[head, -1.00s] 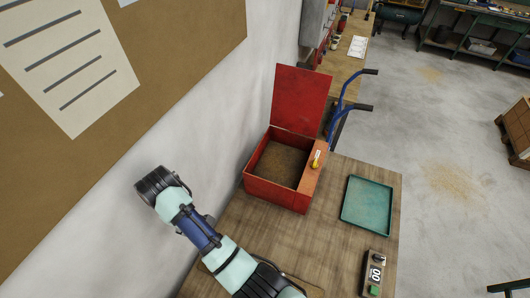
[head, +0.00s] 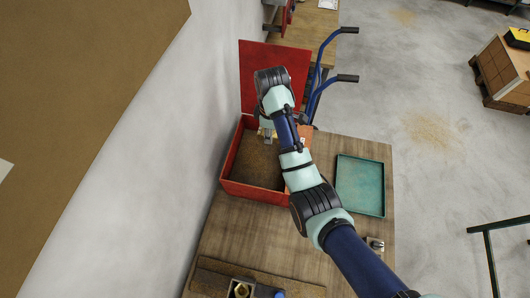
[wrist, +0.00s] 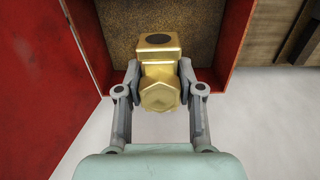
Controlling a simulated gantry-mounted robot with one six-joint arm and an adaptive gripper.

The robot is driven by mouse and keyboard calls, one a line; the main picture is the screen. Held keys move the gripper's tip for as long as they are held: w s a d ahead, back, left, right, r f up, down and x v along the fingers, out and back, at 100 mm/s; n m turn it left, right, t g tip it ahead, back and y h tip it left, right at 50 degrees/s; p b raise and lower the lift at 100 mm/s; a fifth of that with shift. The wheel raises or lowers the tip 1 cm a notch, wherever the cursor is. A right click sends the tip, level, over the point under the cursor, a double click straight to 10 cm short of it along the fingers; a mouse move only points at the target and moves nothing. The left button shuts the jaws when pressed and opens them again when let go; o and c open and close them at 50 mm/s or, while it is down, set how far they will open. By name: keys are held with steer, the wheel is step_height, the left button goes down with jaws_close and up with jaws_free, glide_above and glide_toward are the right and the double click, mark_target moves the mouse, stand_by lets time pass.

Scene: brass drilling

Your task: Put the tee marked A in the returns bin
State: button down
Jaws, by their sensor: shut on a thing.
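My gripper (wrist: 159,75) is shut on a brass fitting (wrist: 160,93), seen close up in the wrist view. The fitting has a hexagonal end towards me and a squarer body with a dark round opening on top. I see no letter on it. In the head view my gripper (head: 268,138) is over the far part of an open red box (head: 254,195), beneath my wrist. The box's brown, grainy-looking inside also shows in the wrist view behind the fitting. The fitting is held apart from the box floor. I cannot tell whether this box is the returns bin.
The red lid (head: 250,62) stands open behind the box, beside my wrist. A green tray (head: 361,185) lies on the table to the right. A blue hand truck (head: 318,68) stands beyond. Another brass piece (head: 241,290) sits at the bottom edge. A wall is on the left.

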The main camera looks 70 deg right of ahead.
steer(key=b, duration=1)
glide_toward(269, 163)
steer(key=shift+f+p, duration=0.65)
steer(key=shift+f, duration=0.05)
steer(key=shift+f+b, duration=0.35)
steer(key=shift+f, duration=2.2)
steer(key=shift+f, duration=0.1)
steer(key=c, duration=0.7)
jaws_free()
steer(key=shift+f, duration=0.1)
step_height(269, 163, up, 12)
steer(key=shift+r+p, duration=0.2)
steer(key=shift+p, duration=0.5)
